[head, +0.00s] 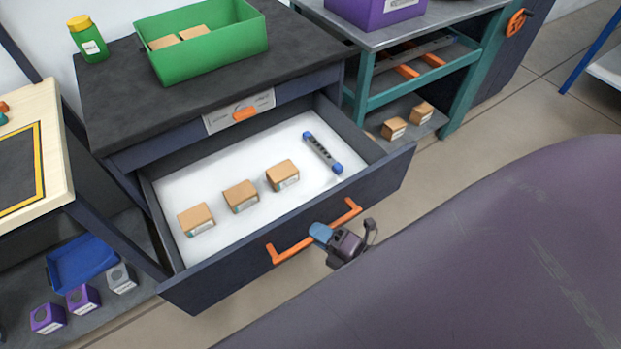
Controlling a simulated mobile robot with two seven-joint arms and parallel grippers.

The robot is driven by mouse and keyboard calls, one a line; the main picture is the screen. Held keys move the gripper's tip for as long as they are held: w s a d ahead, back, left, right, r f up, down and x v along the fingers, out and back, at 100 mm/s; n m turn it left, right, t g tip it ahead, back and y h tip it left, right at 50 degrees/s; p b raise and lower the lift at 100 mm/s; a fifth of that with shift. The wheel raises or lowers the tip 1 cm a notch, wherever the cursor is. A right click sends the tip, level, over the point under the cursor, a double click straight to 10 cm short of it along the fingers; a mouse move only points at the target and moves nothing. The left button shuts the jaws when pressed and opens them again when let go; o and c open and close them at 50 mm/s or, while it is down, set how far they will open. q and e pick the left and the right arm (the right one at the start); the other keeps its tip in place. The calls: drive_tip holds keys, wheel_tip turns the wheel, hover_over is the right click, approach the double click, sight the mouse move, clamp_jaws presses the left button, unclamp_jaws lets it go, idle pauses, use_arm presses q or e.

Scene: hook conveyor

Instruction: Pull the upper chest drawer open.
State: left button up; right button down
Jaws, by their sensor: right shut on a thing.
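The upper chest drawer (290,251) is pulled well out of the dark chest (111,84), and its white floor shows. Three small cardboard boxes (240,196) stand in a row inside it, and a dark bar with blue ends (322,153) lies at the right. The drawer's orange handle (290,249) runs along the outside of its front. My right gripper (326,235) is at the right half of the handle and shut on it; its fingertips partly hide the bar. My left gripper is not in view.
A green bin (210,58) with cardboard boxes and a yellow-capped green bottle (88,40) stand on the chest. A teal-framed bench (406,83) stands close on the right. A blue tray (82,262) lies on a low shelf at left. Open floor lies before the drawer.

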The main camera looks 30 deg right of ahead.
drive_tip(key=shift+s, duration=0.5)
drive_tip(key=c, duration=1.1)
unclamp_jaws()
drive_tip(key=v, duration=1)
drive_tip(key=shift+s+d, duration=0.2)
drive_tip(key=shift+s, duration=0.15)
